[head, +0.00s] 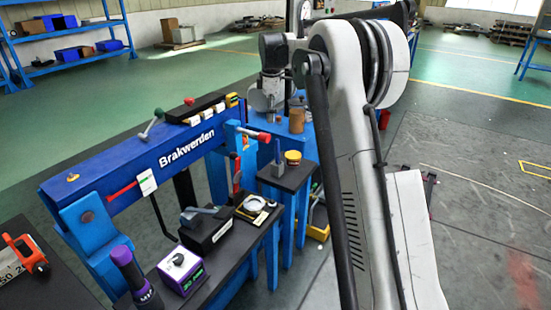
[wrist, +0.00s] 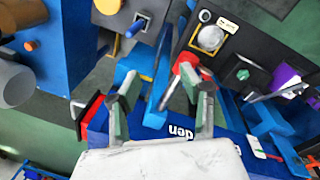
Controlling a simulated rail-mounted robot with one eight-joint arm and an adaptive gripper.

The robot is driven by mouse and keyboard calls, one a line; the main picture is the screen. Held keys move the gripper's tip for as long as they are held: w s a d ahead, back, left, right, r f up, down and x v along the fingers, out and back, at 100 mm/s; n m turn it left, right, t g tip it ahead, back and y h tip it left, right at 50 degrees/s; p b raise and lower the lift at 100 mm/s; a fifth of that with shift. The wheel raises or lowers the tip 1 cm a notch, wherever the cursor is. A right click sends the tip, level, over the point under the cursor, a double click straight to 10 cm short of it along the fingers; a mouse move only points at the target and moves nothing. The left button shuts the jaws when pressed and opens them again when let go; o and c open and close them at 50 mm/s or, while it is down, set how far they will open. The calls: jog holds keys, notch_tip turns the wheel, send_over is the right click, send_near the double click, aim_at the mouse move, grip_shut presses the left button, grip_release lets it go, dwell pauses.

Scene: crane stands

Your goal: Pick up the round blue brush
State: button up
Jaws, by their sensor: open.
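I cannot pick out a round blue brush with certainty in either view; several blue parts lie close together here. In the wrist view my gripper (wrist: 162,76) is open, its two fingers apart, above the end of the blue beam (wrist: 240,158). Blue pieces show between and beyond the fingers, and I cannot tell whether one is the brush. A red-ended part (wrist: 186,64) is by the right finger. In the head view the blue beam lettered "Brakwerden" (head: 135,165) runs beside my arm, and my gripper's fingers cannot be made out clearly.
A black bench holds a purple-and-black flashlight (head: 133,275), a purple-and-white box (head: 181,270), a black box with a grey handle (head: 207,235) and a round gauge (head: 254,203). A yellow round item (head: 293,157) and brown cylinder (head: 297,120) stand behind. Green floor is open beyond.

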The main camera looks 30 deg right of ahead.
aim_at(278, 141)
jog(key=w+d+f+n, duration=0.1)
jog(key=d+f, duration=0.1)
jog(key=f, duration=0.1)
jog(key=w+d+f+n, duration=0.1)
jog(key=w+f, duration=0.1)
jog(key=f, duration=0.1)
jog(key=w+d+f+g, duration=0.1)
jog(key=w+d+f, duration=0.1)
jog(key=f, duration=0.1)
jog(key=shift+w+d+n, duration=0.1)
jog(key=shift+d+n, duration=0.2)
jog(key=shift+n, duration=0.1)
jog(key=shift+f, duration=0.25)
notch_tip(278, 141, down, 8)
jog(key=shift+w+f+b, duration=0.1)
jog(key=shift+f+b, duration=0.15)
jog(key=shift+b, duration=0.4)
jog(key=shift+w+f+b, duration=0.2)
jog(key=shift+f+b, duration=0.2)
jog(key=shift+f, duration=0.9)
jog(key=shift+w+f+b, duration=0.2)
jog(key=shift+f+b, duration=0.2)
jog(key=shift+f, duration=0.9)
jog(key=shift+c, duration=0.3)
grip_shut()
